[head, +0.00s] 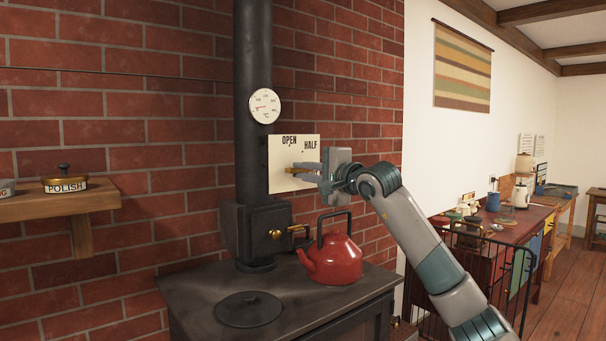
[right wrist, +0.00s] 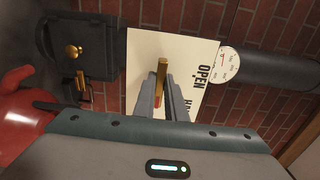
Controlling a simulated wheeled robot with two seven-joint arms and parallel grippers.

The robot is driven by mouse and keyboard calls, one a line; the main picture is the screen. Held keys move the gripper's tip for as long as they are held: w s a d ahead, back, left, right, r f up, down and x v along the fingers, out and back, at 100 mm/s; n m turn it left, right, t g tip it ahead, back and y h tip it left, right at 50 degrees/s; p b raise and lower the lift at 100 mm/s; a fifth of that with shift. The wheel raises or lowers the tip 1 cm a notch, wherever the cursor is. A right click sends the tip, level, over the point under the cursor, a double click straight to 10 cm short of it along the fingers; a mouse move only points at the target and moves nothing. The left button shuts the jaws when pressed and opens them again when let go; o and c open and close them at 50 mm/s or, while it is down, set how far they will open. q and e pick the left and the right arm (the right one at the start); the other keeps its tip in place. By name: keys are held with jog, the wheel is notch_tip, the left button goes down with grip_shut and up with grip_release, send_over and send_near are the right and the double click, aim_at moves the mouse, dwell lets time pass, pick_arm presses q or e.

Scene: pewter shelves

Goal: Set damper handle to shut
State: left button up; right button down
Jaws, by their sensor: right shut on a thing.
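The damper handle is a small brass bar at the cream label plate (head: 280,150) beside the black flue pipe. It shows in the right wrist view as an upright brass bar (right wrist: 162,68). The plate reads OPEN at its top and HALF to the upper right in the head view; no shut label is visible, and the gripper covers part of the plate. My right gripper (head: 308,171) is at the plate, its fingers closed around the brass handle; they also show in the right wrist view (right wrist: 163,98). My left gripper is not in view.
A red kettle (head: 334,258) stands on the black stove top (head: 210,295) below my right arm. A black box with a brass knob (head: 275,234) is on the flue. A wooden shelf (head: 60,205) with a POLISH pot (head: 64,182) is at left. A dial (head: 265,106) is on the pipe.

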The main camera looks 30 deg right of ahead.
jog(key=c, duration=1.8)
grip_release()
jog(key=shift+s, duration=0.1)
jog(key=shift+s+d+f, duration=0.1)
jog(key=shift+s, duration=0.3)
pick_arm(q)
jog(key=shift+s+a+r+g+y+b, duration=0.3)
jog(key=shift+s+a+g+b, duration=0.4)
jog(key=shift+b, duration=0.7)
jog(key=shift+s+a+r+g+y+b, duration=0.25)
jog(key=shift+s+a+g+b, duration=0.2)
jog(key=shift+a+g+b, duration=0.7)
pick_arm(e)
jog(key=s+d, duration=0.1)
jog(key=s, duration=1.5)
jog(key=shift+s+d, duration=0.15)
jog(key=shift+s, duration=0.05)
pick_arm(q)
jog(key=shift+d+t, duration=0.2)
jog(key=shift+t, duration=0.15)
